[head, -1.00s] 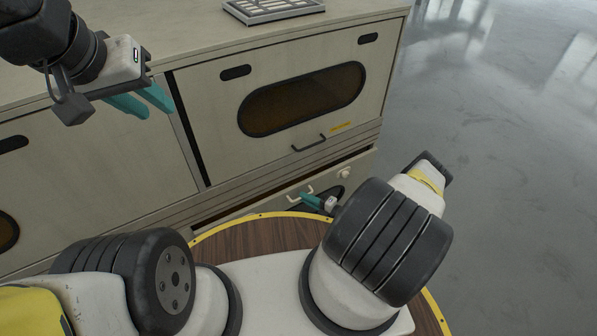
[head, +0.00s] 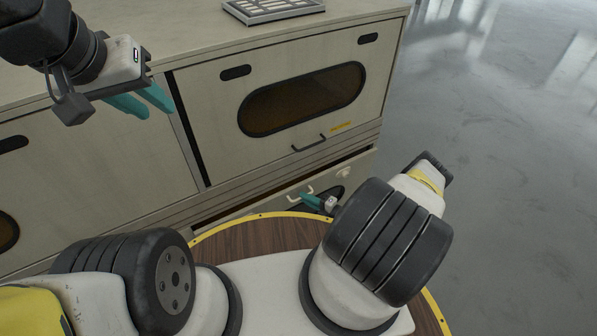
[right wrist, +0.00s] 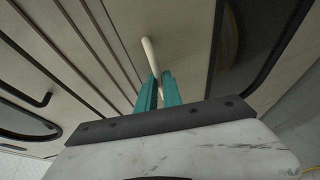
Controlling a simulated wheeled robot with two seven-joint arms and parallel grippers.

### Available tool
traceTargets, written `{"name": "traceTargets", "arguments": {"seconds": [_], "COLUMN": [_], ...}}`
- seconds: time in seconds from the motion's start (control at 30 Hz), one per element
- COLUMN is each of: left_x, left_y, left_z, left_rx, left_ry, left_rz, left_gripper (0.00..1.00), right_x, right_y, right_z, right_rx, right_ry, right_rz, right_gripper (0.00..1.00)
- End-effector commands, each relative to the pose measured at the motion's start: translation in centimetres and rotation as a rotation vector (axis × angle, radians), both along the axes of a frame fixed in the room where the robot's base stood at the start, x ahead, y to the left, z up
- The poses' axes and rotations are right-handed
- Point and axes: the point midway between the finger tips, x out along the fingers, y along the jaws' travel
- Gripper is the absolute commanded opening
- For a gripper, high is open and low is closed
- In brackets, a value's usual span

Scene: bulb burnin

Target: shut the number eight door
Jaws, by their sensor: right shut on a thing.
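The lower door (head: 318,188) of the cabinet has a pale handle (head: 300,191) and stands slightly ajar, with a dark gap along its top edge. No number is readable on any door, so I cannot confirm which is number eight. My right gripper (head: 308,199) is at this handle, partly hidden by my arm in the head view. In the right wrist view its teal fingers (right wrist: 159,80) are closed on the pale handle (right wrist: 149,52).
The upper door is closed, with a dark oval window (head: 302,99), a dark handle (head: 309,144) and a yellow label (head: 341,126). A metal grille tray (head: 273,10) lies on the cabinet top (head: 170,30). Grey floor (head: 500,150) to the right is clear.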

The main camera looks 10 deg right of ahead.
Motion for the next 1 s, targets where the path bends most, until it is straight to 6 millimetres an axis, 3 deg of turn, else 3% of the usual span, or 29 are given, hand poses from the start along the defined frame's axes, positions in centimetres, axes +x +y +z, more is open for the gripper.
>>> {"name": "traceTargets", "arguments": {"seconds": [0.43, 0.7, 1.0], "left_x": [0.0, 0.0, 0.0], "left_y": [0.0, 0.0, 0.0], "left_z": [0.0, 0.0, 0.0], "left_rx": [0.0, 0.0, 0.0], "left_ry": [0.0, 0.0, 0.0], "left_rz": [0.0, 0.0, 0.0], "left_gripper": [0.3, 0.3, 0.3], "right_x": [0.0, 3.2, 3.6], "right_y": [0.0, 1.2, 1.4], "right_z": [0.0, 0.5, 0.6], "right_rx": [-0.001, -0.028, -0.03], "right_ry": [0.001, 0.076, 0.086], "right_rz": [0.001, 0.003, 0.0], "right_gripper": [0.0, 0.0, 0.0]}}
